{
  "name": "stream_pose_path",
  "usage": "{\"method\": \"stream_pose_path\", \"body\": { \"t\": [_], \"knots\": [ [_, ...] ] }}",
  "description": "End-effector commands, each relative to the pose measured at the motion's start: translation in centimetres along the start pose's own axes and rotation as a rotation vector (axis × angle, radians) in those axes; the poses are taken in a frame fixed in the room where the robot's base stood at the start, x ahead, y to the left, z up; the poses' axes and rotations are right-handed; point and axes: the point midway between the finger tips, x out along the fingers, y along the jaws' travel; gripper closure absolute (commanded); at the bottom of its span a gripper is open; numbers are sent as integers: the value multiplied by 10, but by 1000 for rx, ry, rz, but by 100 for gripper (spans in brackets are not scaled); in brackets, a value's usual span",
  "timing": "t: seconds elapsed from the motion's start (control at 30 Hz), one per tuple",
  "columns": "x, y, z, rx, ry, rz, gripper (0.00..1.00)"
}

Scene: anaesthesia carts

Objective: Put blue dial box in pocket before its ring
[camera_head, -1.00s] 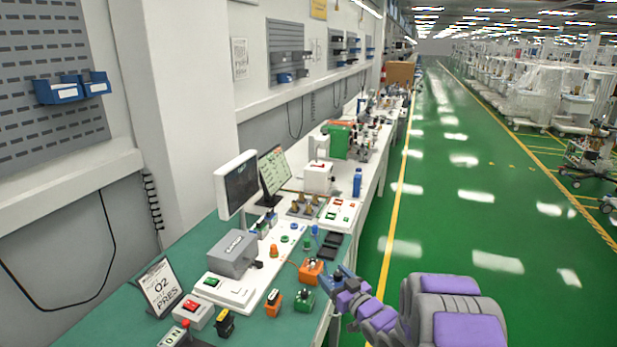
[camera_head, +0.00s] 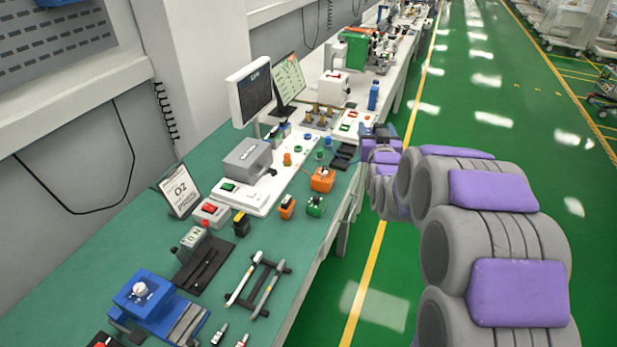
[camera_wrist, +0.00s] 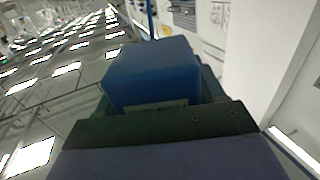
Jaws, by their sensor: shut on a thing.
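My gripper (camera_head: 372,138) is over the right edge of the bench in the head view, beside a black tray (camera_head: 344,158). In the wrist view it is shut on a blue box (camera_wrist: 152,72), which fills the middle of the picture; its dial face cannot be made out. An orange dial box (camera_head: 322,179) and a green dial box (camera_head: 316,206) stand on the bench in front of the tray. Small coloured pieces, among them a blue one (camera_head: 308,136) and a green one (camera_head: 297,149), sit on the white panel. Which pocket is the blue one's cannot be told.
A grey box (camera_head: 247,160) and a monitor (camera_head: 254,93) stand left of the panel. A blue bottle (camera_head: 374,96) stands behind my gripper. A blue fixture with a white knob (camera_head: 140,290) and a black rack (camera_head: 258,285) are at the front. Green floor lies right.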

Motion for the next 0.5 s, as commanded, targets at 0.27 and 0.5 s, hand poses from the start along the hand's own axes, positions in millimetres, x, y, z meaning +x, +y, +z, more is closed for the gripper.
{"method": "stream_pose_path", "body": {
  "t": [0.27,0.5],
  "knots": [
    [11,-9,42,-1,-3,-112,86],
    [7,-34,113,1,-4,-324,86]
  ]
}}
